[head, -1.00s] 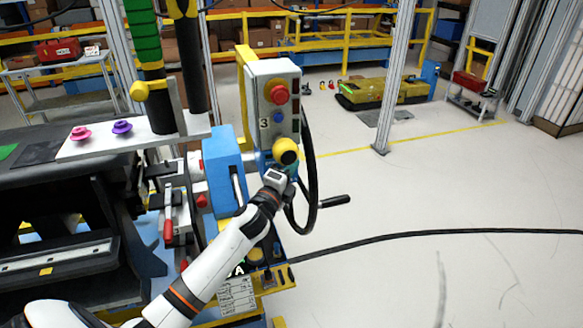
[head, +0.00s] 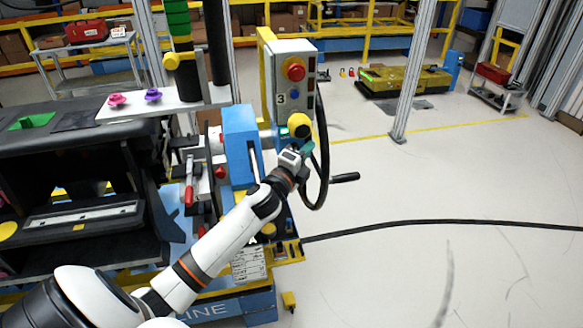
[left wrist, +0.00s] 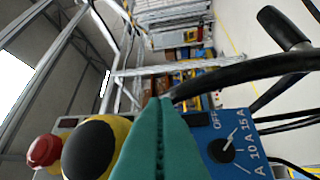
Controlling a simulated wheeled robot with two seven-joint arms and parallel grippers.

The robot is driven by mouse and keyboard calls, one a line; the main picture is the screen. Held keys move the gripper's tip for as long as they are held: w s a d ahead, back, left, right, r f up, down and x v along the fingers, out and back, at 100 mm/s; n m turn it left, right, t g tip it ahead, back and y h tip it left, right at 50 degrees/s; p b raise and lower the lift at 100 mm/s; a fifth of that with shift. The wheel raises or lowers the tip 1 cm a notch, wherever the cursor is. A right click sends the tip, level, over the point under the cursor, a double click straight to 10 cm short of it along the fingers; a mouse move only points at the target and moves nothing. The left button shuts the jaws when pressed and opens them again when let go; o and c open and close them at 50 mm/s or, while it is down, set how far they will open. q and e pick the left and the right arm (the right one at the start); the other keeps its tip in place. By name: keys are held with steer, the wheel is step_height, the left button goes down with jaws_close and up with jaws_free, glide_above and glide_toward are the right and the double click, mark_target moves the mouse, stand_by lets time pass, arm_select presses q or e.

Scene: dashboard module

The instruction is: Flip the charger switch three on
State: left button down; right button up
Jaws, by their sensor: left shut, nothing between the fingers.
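The grey charger box marked 3 (head: 281,97) stands upright on a yellow post in the head view. It has a red button (head: 295,71) and a yellow-and-black knob (head: 299,125). My left gripper (head: 309,147) is just below that knob, partly over the box's lower end. In the left wrist view its teal fingers (left wrist: 160,125) are shut and empty. Right of them there is a blue dial plate (left wrist: 240,135) with OFF and amp marks and a black dial (left wrist: 221,151). Its white pointer leans up-right; the exact setting is unclear. I cannot tell whether the fingers touch anything.
A thick black cable (head: 323,150) loops beside the box, and a black handle (head: 345,178) sticks out to the right. A blue housing (head: 240,140) and red-handled clamps (head: 189,185) stand left of my arm.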

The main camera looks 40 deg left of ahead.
arm_select(q)
steer(key=s+b, duration=0.2)
steer(key=s, duration=0.5)
steer(key=shift+a, duration=0.3)
arm_select(e)
steer(key=shift+w+a+f, duration=0.3)
steer(key=shift+a+f, duration=0.15)
steer(key=shift+f, duration=0.05)
steer(key=shift+w+a+f, duration=0.25)
steer(key=shift+a+f, duration=0.15)
steer(key=shift+f, duration=0.05)
arm_select(q)
steer(key=shift+s+d+r, duration=0.1)
steer(key=shift+s+r, duration=0.05)
arm_select(e)
steer(key=shift+d, duration=0.2)
